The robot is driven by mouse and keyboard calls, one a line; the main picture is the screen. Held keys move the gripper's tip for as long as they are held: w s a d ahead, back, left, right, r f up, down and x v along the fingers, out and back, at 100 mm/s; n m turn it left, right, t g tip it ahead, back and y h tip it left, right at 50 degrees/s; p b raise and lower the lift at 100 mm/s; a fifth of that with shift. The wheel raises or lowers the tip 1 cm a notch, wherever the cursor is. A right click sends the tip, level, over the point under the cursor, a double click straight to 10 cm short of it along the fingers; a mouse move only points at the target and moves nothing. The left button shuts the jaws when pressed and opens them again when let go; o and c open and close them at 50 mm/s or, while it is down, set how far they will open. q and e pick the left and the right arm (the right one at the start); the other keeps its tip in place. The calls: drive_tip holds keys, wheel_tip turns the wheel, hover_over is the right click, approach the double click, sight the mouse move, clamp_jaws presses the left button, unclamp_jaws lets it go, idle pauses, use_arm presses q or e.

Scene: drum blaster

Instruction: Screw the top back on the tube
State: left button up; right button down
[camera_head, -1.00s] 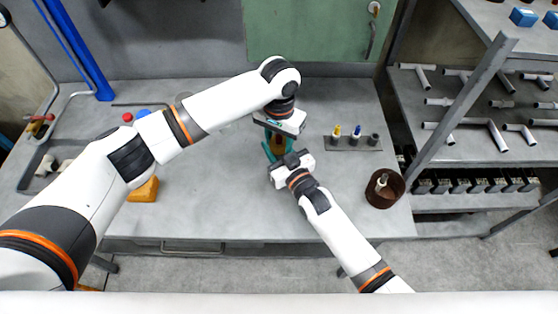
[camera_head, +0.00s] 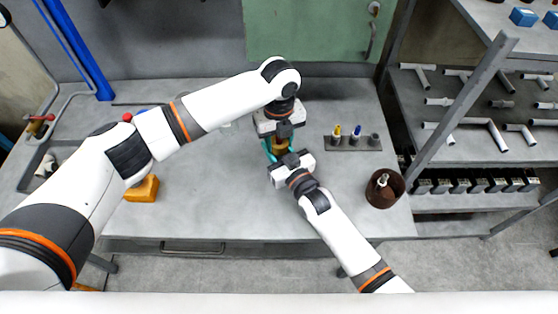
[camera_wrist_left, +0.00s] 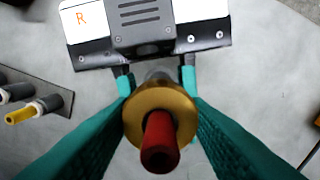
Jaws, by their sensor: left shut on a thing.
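A brass, ring-shaped top with a red tip (camera_wrist_left: 162,140) sits between the teal fingers of my left gripper (camera_wrist_left: 160,115), which is shut on it. A grey part of the tube (camera_wrist_left: 158,77) shows just behind the brass; how far the two are joined is hidden. In the head view the brass piece (camera_head: 280,143) shows small between both hands, with my left gripper (camera_head: 277,148) above it. My right gripper (camera_head: 288,160) comes from the lower right, close to the same piece. Its body, marked R, shows in the left wrist view; its grip is not clear.
A small rack (camera_head: 352,142) with yellow-tipped and blue-tipped pieces stands to the right. A brown round bowl (camera_head: 385,188) is near the table's right edge. An orange block (camera_head: 143,188) lies to the left. The front middle of the table (camera_head: 220,205) is clear.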

use_arm(q)
drive_tip(key=m, duration=0.7)
use_arm(e)
drive_tip(key=shift+f, duration=0.1)
use_arm(q)
drive_tip(key=m, duration=0.6)
drive_tip(key=o, duration=1.1)
